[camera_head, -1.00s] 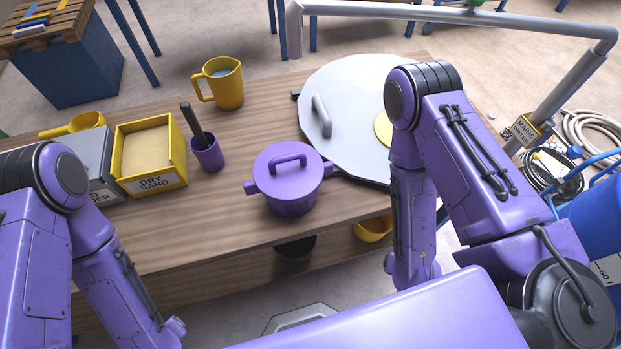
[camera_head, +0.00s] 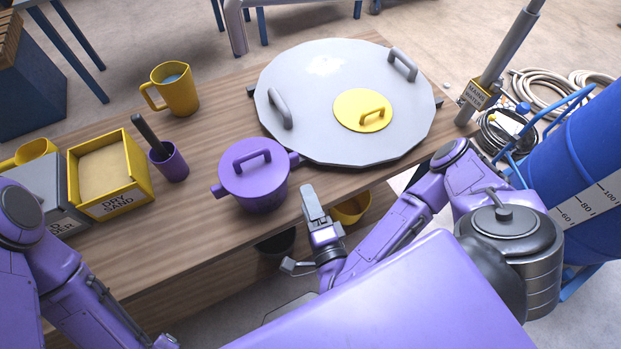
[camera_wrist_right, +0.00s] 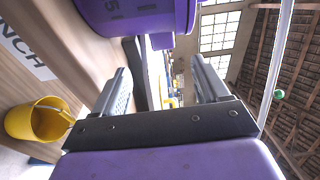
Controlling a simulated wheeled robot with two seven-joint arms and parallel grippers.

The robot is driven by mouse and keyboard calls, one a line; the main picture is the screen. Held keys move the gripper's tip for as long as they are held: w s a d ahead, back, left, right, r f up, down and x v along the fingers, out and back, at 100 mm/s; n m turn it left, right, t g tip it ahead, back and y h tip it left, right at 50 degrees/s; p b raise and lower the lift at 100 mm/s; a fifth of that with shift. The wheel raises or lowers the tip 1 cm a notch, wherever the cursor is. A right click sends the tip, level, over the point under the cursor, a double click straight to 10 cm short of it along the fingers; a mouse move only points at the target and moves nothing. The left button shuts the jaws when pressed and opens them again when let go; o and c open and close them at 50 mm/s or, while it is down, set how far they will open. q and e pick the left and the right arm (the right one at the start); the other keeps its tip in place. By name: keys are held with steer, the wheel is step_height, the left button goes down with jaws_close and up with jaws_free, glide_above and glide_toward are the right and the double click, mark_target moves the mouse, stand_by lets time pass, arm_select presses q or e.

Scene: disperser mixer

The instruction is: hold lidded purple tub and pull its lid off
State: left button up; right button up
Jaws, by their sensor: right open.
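The purple tub (camera_head: 262,199) stands upright on the wooden table near its front edge, with side handles. Its purple lid (camera_head: 247,178), with a raised bar handle (camera_head: 251,156), sits on top. My right gripper (camera_head: 299,229) is open and empty, to the right and front of the tub at the table's front edge, apart from it. In the right wrist view the tub's side (camera_wrist_right: 140,18) shows at the top, beyond the spread fingers (camera_wrist_right: 160,72). My left arm shows at the lower left, but its gripper is out of view.
A large grey round lid (camera_head: 300,85) with a yellow hatch (camera_head: 352,105) lies right behind the tub. A purple cup (camera_head: 172,164), a yellow jug (camera_head: 178,92) and a dry sand box (camera_head: 118,197) stand left. A yellow bucket (camera_head: 352,209) is below the tabletop's front edge.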

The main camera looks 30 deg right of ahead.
mark_target(295, 162)
steer(key=w, duration=0.4)
steer(key=w+d, duration=0.1)
steer(key=w, duration=0.3)
steer(key=w+d, duration=0.1)
steer(key=w, duration=0.3)
steer(key=shift+d+r, duration=0.1)
